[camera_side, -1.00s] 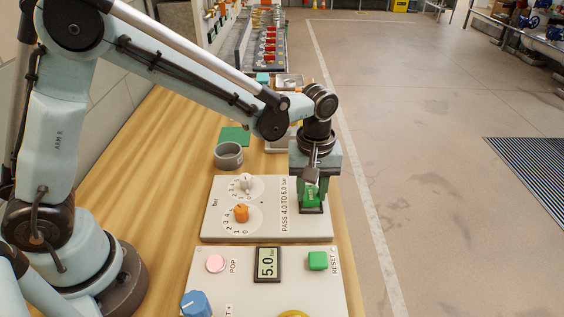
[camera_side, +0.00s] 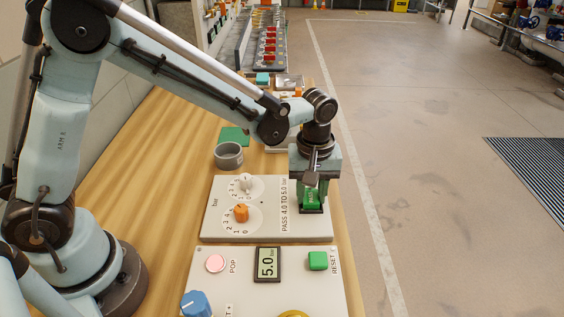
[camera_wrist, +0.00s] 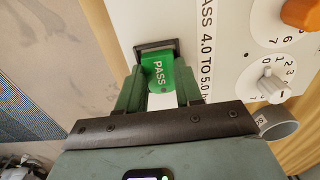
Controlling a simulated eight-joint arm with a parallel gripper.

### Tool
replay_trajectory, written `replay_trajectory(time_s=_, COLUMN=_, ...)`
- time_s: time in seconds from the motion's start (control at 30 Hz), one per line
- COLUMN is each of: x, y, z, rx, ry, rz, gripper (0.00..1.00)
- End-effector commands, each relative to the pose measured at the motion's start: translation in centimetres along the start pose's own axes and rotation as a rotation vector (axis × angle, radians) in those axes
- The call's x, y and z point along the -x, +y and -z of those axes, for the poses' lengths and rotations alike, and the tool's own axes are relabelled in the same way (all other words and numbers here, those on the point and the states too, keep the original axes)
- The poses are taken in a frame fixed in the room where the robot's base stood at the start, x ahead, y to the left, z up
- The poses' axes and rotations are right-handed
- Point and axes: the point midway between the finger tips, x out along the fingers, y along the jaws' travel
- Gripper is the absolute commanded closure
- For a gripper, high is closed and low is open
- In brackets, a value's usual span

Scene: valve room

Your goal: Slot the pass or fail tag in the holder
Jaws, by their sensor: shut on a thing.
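The green PASS tag (camera_side: 312,198) is upright between the fingers of my gripper (camera_side: 313,200), over the dark-framed holder (camera_side: 312,210) at the right end of the white dial panel (camera_side: 265,226). In the wrist view my gripper (camera_wrist: 160,88) is shut on the tag (camera_wrist: 158,72), with a finger on each side. The tag's far end meets the dark holder frame (camera_wrist: 146,47) there and appears to be in its opening. How deep it sits I cannot tell. No red or fail tag shows.
The panel has an orange knob (camera_side: 241,212) and a white knob (camera_side: 246,183) on dials. A nearer panel has a 5.0 display (camera_side: 267,264) and a green reset button (camera_side: 318,261). A grey cup (camera_side: 229,155) stands behind the dial panel. The left bench is clear.

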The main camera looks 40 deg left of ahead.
Motion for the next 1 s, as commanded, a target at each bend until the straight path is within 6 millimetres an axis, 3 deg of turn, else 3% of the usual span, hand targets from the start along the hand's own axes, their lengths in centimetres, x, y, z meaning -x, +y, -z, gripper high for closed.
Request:
replay_trajectory(time_s=0.93, x=-0.42, y=0.01, z=0.00, rx=0.000, ry=0.000, rz=-0.001, gripper=0.94)
replay_trajectory(time_s=0.97, x=-0.42, y=0.02, z=0.01, rx=0.000, ry=0.001, rz=-0.002, gripper=0.62)
replay_trajectory(time_s=1.0, x=-0.42, y=0.03, z=0.01, rx=0.000, ry=0.001, rz=-0.002, gripper=0.56)
